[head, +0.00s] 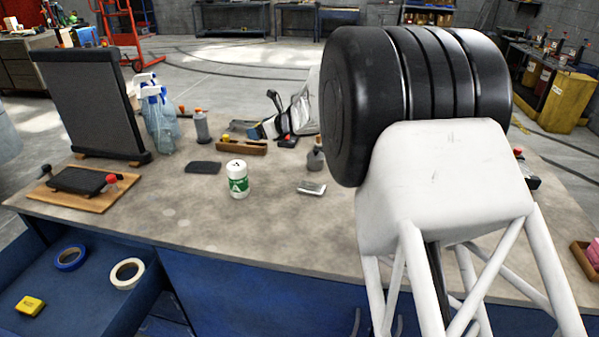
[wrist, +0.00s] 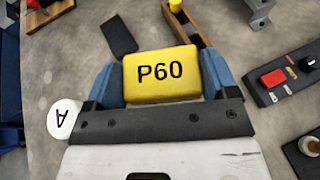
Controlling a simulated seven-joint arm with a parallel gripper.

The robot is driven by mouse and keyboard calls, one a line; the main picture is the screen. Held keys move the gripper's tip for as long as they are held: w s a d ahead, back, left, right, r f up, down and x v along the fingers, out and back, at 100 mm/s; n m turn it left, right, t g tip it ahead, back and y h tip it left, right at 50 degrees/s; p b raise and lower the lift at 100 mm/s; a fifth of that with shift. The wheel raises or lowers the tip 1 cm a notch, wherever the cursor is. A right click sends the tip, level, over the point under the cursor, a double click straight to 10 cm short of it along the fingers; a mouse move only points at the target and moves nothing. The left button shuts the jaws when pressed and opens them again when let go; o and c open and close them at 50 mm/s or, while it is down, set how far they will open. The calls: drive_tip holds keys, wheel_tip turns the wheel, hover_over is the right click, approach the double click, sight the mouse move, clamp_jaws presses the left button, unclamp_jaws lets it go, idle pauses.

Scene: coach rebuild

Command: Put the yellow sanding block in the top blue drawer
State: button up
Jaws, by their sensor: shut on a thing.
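The yellow sanding block (wrist: 160,74), marked P60, is in the wrist view. My gripper (wrist: 168,84) is shut on it, with a blue finger on either side. The bench top shows beneath it. The top blue drawer (head: 95,296) is pulled open at the lower left of the head view, below the bench top. Its near and left parts are cut off by the frame.
The drawer holds a blue tape roll (head: 70,257), a white tape roll (head: 127,273) and a small yellow item (head: 30,305). On the bench stand a white bottle (head: 237,181), spray bottles (head: 160,118), a dark upright panel (head: 92,100) and a black pad (head: 203,167).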

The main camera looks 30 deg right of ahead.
drive_tip(key=s+d+f+n+g+y, duration=0.1)
drive_tip(key=s+d+f+n, duration=0.1)
drive_tip(key=s+d, duration=0.6)
drive_tip(key=s+d+f+n+g+y, duration=0.1)
drive_tip(key=s+d+f+y, duration=0.1)
drive_tip(key=s+d, duration=0.6)
drive_tip(key=s, duration=0.4)
drive_tip(key=shift+d+f+n+g+y, duration=0.25)
drive_tip(key=shift+f+n+g+y, duration=0.05)
drive_tip(key=shift+n, duration=0.1)
drive_tip(key=shift+f, duration=2)
drive_tip(key=shift+f, duration=0.1)
drive_tip(key=shift+f, duration=1.9)
drive_tip(key=shift+f, duration=0.1)
